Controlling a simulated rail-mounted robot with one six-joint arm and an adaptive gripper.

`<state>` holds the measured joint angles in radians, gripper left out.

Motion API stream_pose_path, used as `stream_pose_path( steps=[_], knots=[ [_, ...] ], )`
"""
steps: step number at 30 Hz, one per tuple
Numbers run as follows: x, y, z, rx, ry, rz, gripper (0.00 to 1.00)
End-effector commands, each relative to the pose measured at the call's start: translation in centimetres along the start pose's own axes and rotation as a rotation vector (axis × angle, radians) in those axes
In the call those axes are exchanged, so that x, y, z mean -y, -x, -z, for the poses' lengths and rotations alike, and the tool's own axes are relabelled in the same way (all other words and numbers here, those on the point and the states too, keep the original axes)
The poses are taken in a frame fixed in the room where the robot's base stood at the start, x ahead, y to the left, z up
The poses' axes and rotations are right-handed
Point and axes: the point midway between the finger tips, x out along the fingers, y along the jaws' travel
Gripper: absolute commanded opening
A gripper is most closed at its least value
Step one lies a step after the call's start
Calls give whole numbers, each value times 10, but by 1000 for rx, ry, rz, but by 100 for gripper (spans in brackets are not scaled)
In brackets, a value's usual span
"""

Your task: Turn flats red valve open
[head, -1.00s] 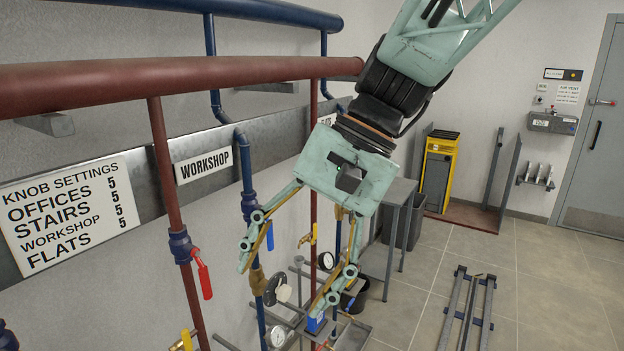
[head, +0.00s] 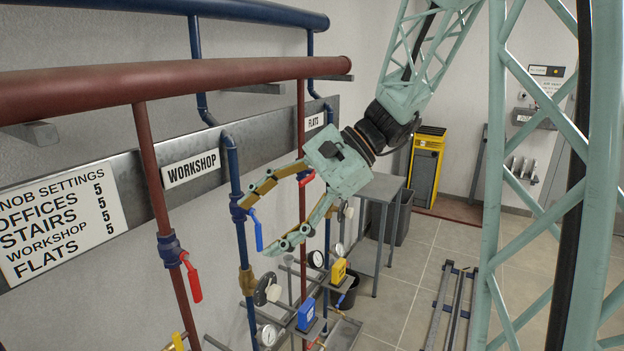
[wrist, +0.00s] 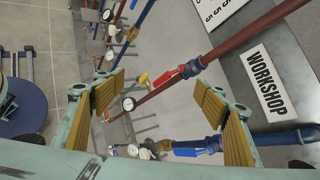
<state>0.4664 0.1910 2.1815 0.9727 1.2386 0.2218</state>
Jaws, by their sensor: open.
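The flats red valve has a red lever (head: 306,178) on the dark red pipe by the FLATS sign (head: 314,122). In the head view the lever is partly hidden behind my gripper (head: 254,228). In the head view the fingers point left, toward the blue lever (head: 257,230).
The WORKSHOP sign (head: 191,168) and its red lever (head: 192,280) are at the left. Gauges (head: 267,335), a blue box (head: 306,314) and a yellow box (head: 338,271) stand below the gripper. A grey table (head: 383,188) is behind it.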

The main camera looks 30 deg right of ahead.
Motion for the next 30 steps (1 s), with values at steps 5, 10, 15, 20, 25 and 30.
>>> stream_pose_path(
  steps=[5, 10, 15, 20, 25, 30],
  knots=[
    [25, 8, 27, 42, -91, 73, 65],
    [49, 18, 54, 80, -173, 146, 65],
    [70, 30, 84, 119, -253, 221, 65],
    [87, 43, 114, 156, -327, 292, 65],
    [104, 59, 149, 193, -401, 371, 65],
    [117, 77, 186, 229, -473, 452, 65]
  ],
)
